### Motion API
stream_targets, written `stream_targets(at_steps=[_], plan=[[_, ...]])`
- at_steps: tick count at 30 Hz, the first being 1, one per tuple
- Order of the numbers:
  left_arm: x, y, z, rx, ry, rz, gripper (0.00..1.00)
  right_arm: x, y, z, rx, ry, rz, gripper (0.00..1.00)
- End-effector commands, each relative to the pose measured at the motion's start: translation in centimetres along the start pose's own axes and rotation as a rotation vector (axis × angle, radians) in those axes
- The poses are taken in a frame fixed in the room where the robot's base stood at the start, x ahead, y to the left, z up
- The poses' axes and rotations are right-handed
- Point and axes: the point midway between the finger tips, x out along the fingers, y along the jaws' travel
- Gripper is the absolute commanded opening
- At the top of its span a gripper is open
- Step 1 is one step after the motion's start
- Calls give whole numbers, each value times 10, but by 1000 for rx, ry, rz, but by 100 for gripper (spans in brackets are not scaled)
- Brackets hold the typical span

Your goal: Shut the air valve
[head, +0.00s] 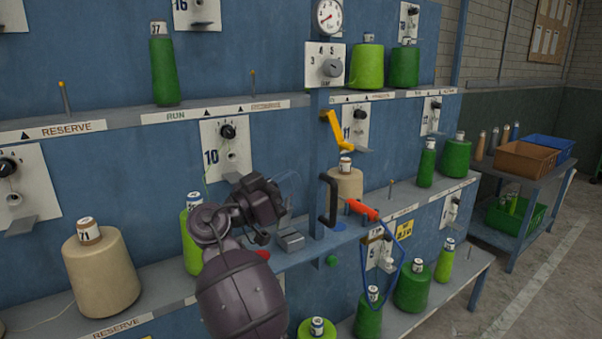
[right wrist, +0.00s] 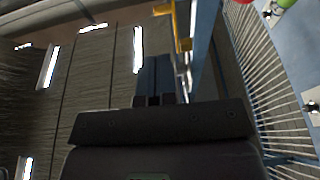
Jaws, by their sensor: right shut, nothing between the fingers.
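The air valve's yellow lever (head: 337,131) is on the blue post in the head view, slanting down to the right. I take it to be the valve's handle. A yellow part (right wrist: 181,25) shows at the top of the right wrist view, beyond my gripper. My right gripper (right wrist: 154,99) is shut and empty, apart from the yellow part. In the head view my right wrist is left of and below the lever; the fingers are hard to make out there. My left gripper is not in view.
A pressure gauge (head: 329,16) sits above a grey knob (head: 333,67). A black handle (head: 328,200) and a red-orange tool (head: 362,209) with a blue cord are below the lever. A beige cone (head: 344,184) stands close under it. Shelves with green cones flank the post.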

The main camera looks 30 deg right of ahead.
Motion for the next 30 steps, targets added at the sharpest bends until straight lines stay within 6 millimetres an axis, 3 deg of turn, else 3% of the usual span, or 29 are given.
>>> stream_targets(at_steps=[18, 24, 30], plan=[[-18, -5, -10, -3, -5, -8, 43, 104, 1, -4, 2, 0, 1, 0], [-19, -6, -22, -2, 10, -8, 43, 120, 0, -2, 2, -1, 0, 0], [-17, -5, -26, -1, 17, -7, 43, 123, 0, 0, 1, -1, -1, 0]])
